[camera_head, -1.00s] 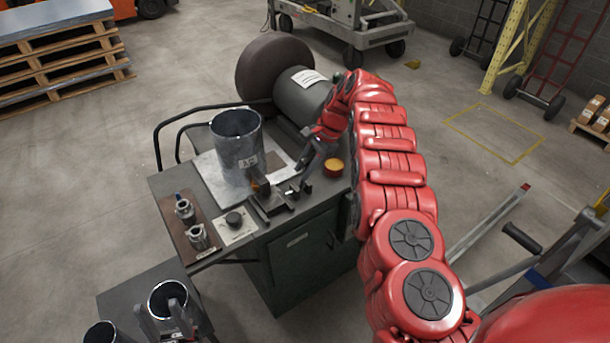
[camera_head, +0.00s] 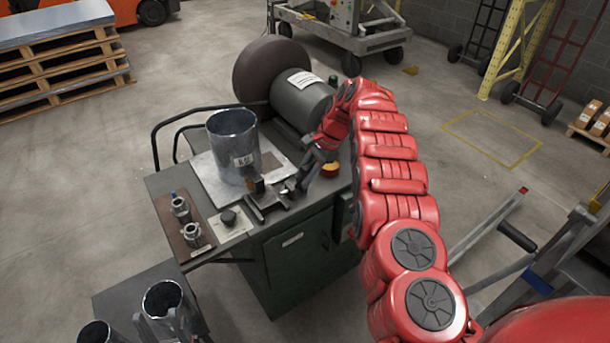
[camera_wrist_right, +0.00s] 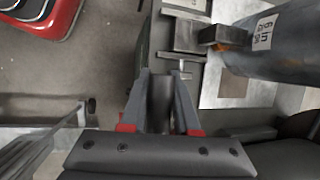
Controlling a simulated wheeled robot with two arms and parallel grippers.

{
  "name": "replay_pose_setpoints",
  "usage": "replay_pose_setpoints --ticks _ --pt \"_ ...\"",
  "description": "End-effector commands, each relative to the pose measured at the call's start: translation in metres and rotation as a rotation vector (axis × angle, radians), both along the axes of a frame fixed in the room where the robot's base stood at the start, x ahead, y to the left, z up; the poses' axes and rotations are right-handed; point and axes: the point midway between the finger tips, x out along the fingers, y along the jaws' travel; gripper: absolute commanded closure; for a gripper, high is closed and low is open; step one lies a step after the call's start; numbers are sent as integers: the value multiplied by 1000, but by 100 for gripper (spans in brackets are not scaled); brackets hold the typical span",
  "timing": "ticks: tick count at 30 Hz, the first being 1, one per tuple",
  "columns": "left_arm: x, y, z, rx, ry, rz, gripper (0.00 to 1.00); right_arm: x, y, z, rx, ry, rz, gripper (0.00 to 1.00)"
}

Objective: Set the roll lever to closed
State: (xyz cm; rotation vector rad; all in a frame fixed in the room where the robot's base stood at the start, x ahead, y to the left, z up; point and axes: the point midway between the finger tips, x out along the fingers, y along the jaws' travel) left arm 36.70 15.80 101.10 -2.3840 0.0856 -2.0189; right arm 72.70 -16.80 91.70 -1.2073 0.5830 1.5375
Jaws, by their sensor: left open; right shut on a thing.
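My right gripper (camera_head: 297,184) is at the front right of the dark bench, beside the small clamp-like fixture (camera_head: 262,203). In the right wrist view its fingers (camera_wrist_right: 161,82) are shut on a dark, rounded bar (camera_wrist_right: 160,98), which looks like the roll lever. The bar's far end and its pivot are hidden, so I cannot tell its setting. My left gripper (camera_head: 166,322) is open at the bottom left edge, around or in front of a grey metal tube (camera_head: 164,299); I cannot tell which.
A grey labelled duct (camera_head: 232,147) stands upright on a pale plate behind the fixture.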

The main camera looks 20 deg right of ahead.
Motion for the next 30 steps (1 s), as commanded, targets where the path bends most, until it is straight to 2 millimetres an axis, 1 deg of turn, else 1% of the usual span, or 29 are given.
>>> replay_pose_setpoints --ticks 20,21,26,30 --pt "0 0 0 0 0 0 50 -1 -1 -2 -2 3 -2 100" --pt "0 0 0 0 0 0 50 -1 -1 -2 -2 3 -2 69" --pt "0 0 0 0 0 0 50 0 -1 -2 -2 2 -1 40" --pt "0 0 0 0 0 0 50 0 0 -1 -1 1 -1 40"
